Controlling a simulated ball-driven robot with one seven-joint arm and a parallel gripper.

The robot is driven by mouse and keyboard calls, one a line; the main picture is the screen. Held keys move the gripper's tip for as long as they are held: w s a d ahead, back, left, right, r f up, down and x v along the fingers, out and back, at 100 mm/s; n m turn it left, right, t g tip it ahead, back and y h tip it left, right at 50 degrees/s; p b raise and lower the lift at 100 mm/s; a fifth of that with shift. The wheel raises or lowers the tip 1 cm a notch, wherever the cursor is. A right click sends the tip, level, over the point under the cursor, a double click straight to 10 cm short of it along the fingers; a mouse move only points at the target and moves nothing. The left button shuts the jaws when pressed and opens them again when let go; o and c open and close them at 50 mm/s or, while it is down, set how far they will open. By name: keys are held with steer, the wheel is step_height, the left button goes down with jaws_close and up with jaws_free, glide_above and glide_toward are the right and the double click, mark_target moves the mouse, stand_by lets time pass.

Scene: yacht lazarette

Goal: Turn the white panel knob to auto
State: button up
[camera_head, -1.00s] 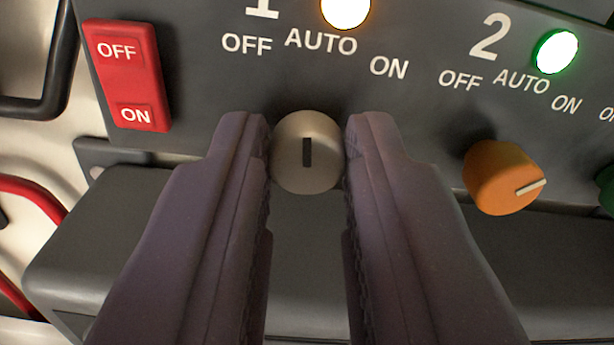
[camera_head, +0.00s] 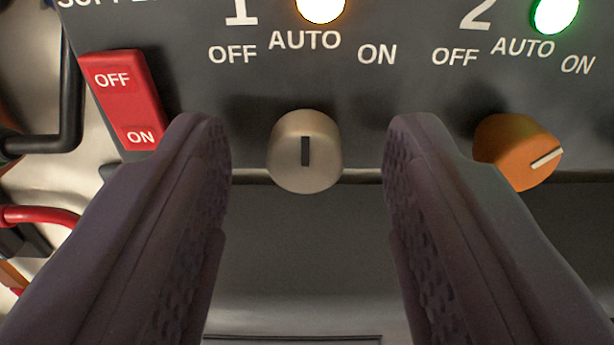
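The white panel knob (camera_head: 305,150) sits on the dark panel under the number 1, with OFF, AUTO and ON printed above it. Its dark indicator mark stands upright, below the AUTO label (camera_head: 305,40). My gripper (camera_head: 307,150) is open around the knob. One finger is to the left of it and one to the right, with a clear gap on both sides. The knob's face is fully visible between the fingers.
An orange knob (camera_head: 515,148) under the number 2 is close to the right finger. A red OFF/ON switch (camera_head: 126,100) is near the left finger. An amber lamp (camera_head: 320,6) and a green lamp (camera_head: 555,12) are lit above. Red and black tubing is at the left.

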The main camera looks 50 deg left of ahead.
steer(key=b+v, duration=0.1)
steer(key=v, duration=0.6)
steer(key=shift+s+d, duration=0.25)
steer(key=shift+s, duration=0.05)
